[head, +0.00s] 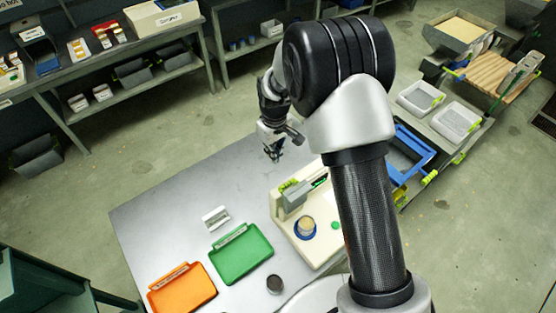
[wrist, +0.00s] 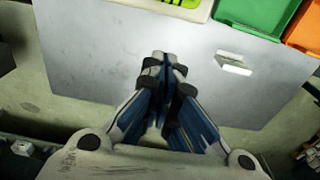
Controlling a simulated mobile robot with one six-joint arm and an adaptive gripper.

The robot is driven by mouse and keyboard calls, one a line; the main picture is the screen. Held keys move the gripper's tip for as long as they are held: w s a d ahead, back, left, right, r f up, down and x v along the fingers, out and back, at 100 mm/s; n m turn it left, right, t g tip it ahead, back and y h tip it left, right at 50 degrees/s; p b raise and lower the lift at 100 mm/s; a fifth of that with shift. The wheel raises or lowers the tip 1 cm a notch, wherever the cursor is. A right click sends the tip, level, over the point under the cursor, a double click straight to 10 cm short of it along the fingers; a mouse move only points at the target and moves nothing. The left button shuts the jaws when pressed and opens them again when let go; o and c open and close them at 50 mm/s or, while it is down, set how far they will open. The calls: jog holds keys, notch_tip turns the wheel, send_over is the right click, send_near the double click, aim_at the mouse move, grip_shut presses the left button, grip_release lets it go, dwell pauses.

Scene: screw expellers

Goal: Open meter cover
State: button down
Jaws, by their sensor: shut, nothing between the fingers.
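A cream-coloured device (head: 325,249), likely the meter, stands on the grey table. A raised grey block with green parts (head: 292,196), perhaps its cover, is at its back left; I cannot tell whether it is closed. A round tan cup in a blue ring (head: 306,227) is on its front part. My gripper (head: 272,155) is above the table's far edge, behind the device and apart from it. In the wrist view my gripper (wrist: 165,58) is shut and empty over bare table. The device's edge (wrist: 170,13) shows at the top of that view; the rest is cut off.
A green tray (head: 240,255), an orange tray (head: 182,290), a small white piece (head: 215,217) and a dark round jar (head: 275,284) are on the table (head: 155,217). My arm hides part of the right side. The table's far left is clear. A blue frame (head: 410,150) stands beyond my arm.

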aim_at(287, 184)
notch_tip(287, 184, down, 9)
jog(key=s, duration=0.1)
jog(key=d+r, duration=0.1)
jog(key=s, duration=0.1)
jog(key=shift+s+d+r, duration=0.25)
jog(key=shift+s+d, duration=0.1)
jog(key=shift+d, duration=0.05)
jog(key=shift+s+d+r, duration=0.6)
jog(key=shift+s, duration=0.25)
jog(key=shift+s+d+r, duration=0.55)
jog(key=shift+s, duration=0.3)
jog(key=shift+w, duration=0.1)
